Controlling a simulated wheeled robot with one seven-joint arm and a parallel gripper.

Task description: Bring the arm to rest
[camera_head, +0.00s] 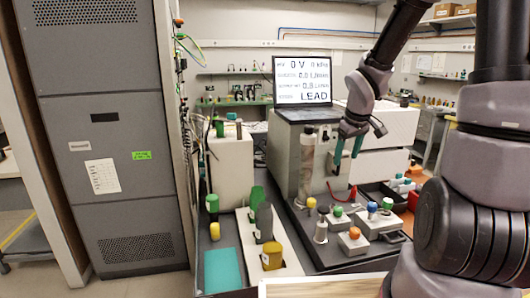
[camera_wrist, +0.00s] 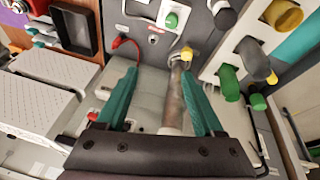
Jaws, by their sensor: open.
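My gripper (camera_head: 347,160) hangs at the end of my arm in front of the grey cabinet, just right of a clear upright tube. Its teal fingers are apart and nothing is held between them. In the wrist view my gripper (camera_wrist: 160,85) shows both teal fingers spread. The tube (camera_wrist: 176,95) lies behind the gap between them in that picture, near the right finger; I cannot tell how far off it is. In the head view the tube (camera_head: 307,165) stands upright against the cabinet (camera_head: 285,150).
A laptop (camera_head: 303,85) reading LEAD stands on the cabinet. Below are small boxes with green, blue and orange knobs (camera_head: 354,233), a red cable (camera_head: 342,195) and a dark tray (camera_head: 385,193). Yellow and green knobbed parts stand left, beside a teal mat (camera_head: 223,270).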

